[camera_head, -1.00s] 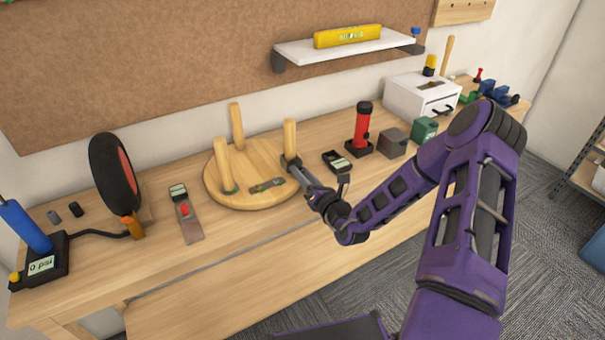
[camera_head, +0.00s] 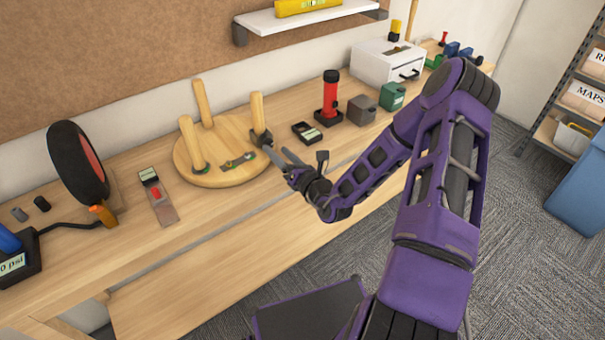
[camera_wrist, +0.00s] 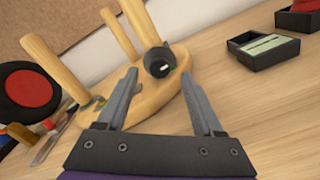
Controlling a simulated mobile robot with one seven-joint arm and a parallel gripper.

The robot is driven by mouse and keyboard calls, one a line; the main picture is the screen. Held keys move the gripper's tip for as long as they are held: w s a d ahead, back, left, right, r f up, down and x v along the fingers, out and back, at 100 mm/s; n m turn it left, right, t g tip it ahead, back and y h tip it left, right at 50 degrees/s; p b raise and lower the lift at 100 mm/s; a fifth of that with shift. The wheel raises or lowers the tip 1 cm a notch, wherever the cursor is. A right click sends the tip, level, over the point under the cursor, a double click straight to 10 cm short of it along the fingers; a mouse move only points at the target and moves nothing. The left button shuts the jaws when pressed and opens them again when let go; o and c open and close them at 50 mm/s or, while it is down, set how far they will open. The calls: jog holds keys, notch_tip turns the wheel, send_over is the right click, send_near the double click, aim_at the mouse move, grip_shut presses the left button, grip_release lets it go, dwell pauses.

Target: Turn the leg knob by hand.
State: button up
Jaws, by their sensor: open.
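A round wooden stool top (camera_head: 219,179) lies on the workbench with three wooden legs pointing up. At the base of its right leg (camera_head: 257,110) is a dark grey leg knob (camera_head: 262,136); the wrist view shows this knob (camera_wrist: 159,63) with a small white mark on its face. My gripper (camera_head: 273,146) reaches in from the right, its fingertips close to the knob. In the wrist view my gripper (camera_wrist: 159,75) is open, with the knob between and just beyond the fingertips. I cannot tell whether a finger touches it.
A flat tool with a red part (camera_head: 157,197) lies left of the stool. A small dark box (camera_head: 306,132) and a red flashlight (camera_head: 329,97) stand to its right. A round black-and-red pad (camera_head: 78,161) stands at far left.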

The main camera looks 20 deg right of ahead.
jog(key=v, duration=1.4)
jog(key=shift+s+d+r, duration=0.1)
jog(key=shift+s, duration=0.05)
jog(key=n+b, duration=0.8)
jog(key=b, duration=0.2)
send_near(270, 144)
jog(key=x, duration=0.8)
grip_shut()
